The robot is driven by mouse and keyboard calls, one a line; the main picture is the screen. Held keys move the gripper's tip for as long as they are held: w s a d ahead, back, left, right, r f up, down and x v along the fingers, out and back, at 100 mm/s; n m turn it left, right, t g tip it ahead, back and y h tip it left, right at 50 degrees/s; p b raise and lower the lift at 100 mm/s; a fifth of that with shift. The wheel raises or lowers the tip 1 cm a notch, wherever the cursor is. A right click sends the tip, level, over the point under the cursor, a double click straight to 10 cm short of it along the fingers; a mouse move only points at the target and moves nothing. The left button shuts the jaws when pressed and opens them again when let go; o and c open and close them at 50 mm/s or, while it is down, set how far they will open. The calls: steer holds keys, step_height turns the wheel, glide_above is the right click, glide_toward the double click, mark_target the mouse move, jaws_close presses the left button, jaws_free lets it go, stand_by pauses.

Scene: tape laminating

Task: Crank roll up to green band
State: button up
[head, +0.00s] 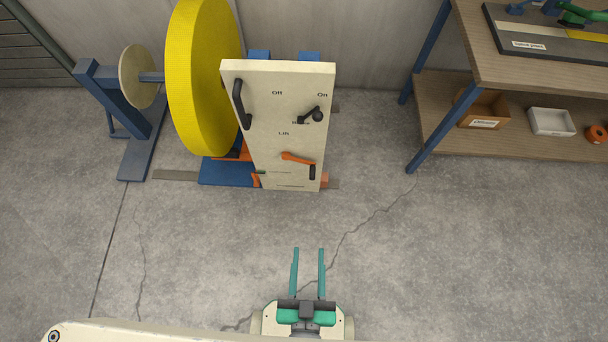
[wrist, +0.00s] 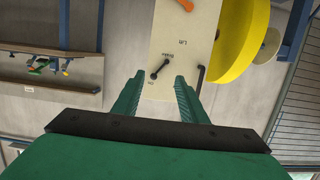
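A large yellow roll (head: 200,75) stands upright on a blue stand, left of a cream control panel (head: 262,110). On the panel, an orange crank arm (head: 297,158) with a dark grip (head: 312,172) sits below the "Lift" label. A black brake lever (head: 311,115) is above it, between "Off" and "On". The wrist view shows the panel (wrist: 172,35) inverted beyond the fingers, with the orange crank (wrist: 185,5) at the top edge.
A black bar handle (head: 240,103) is on the panel's left edge. A blue post (head: 125,110) with a pale disc (head: 137,76) stands left of the roll. A wooden shelf bench (head: 520,65) with an orange box (head: 482,109) is at right. The cracked floor between is clear.

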steer(key=w+f, duration=0.4)
steer(key=f, duration=0.8)
steer(key=t, duration=0.2)
glide_toward(312, 176)
steer(key=f, duration=0.1)
steer(key=w, duration=1)
steer(key=shift+w+f, duration=0.2)
steer(key=shift+w, duration=0.2)
jaws_close()
